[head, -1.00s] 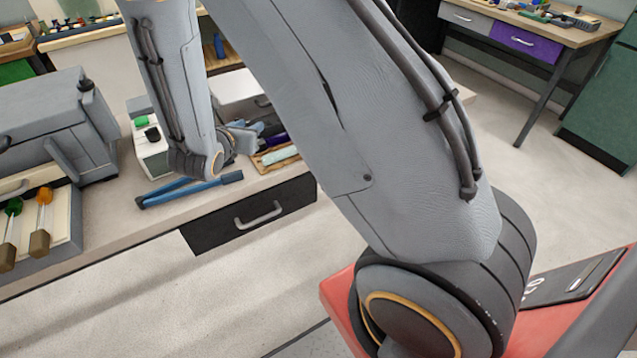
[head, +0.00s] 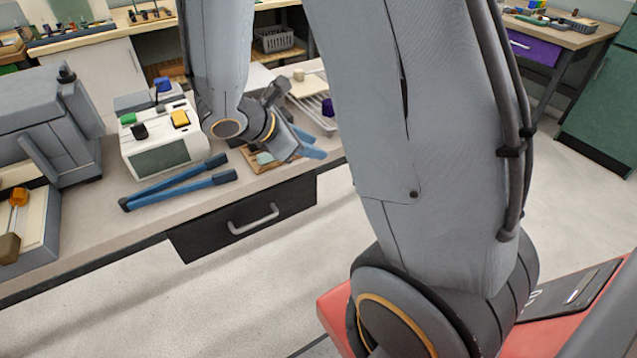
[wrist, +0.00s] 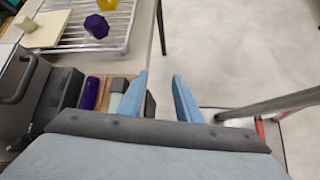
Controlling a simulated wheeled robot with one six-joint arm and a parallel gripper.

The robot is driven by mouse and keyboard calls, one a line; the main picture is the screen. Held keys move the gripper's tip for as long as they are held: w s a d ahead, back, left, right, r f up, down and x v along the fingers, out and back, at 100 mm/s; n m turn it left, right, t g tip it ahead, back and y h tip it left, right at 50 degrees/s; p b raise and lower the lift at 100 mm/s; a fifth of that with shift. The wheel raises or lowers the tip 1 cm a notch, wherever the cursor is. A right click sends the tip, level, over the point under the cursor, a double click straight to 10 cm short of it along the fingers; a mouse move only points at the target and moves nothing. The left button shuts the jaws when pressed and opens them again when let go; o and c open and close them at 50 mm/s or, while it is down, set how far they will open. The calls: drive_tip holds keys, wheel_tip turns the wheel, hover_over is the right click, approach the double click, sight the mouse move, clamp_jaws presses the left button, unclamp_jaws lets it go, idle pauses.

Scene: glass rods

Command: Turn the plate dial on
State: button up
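I cannot tell for sure which thing is the plate dial. In the head view, a white box-shaped device (head: 165,150) stands on the bench with a green, a black and a yellow knob-like piece on top; the black knob (head: 139,131) is near its left front. My gripper (head: 308,143) is to the right of this device, over the bench, partly hidden by my own wrist. In the wrist view, my gripper (wrist: 160,76) shows two blue fingers spread apart with nothing between them. No dial can be made out in the wrist view.
A blue long-handled tool (head: 180,188) lies in front of the device. A wooden tray (wrist: 105,94) with purple and pale rods lies below my gripper. A wire rack (wrist: 108,32) holds a purple faceted piece (wrist: 97,26). A large grey machine (head: 45,125) stands at left. Floor is clear.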

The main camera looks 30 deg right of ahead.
drive_tip(key=s+a+f+m+g+y+b, duration=0.1)
drive_tip(key=s+f+m+g+y+b, duration=0.1)
drive_tip(key=s+f+m+y+b, duration=0.2)
drive_tip(key=shift+s+a+m+g, duration=0.4)
drive_tip(key=shift+s+m, duration=1)
drive_tip(key=shift+m, duration=0.1)
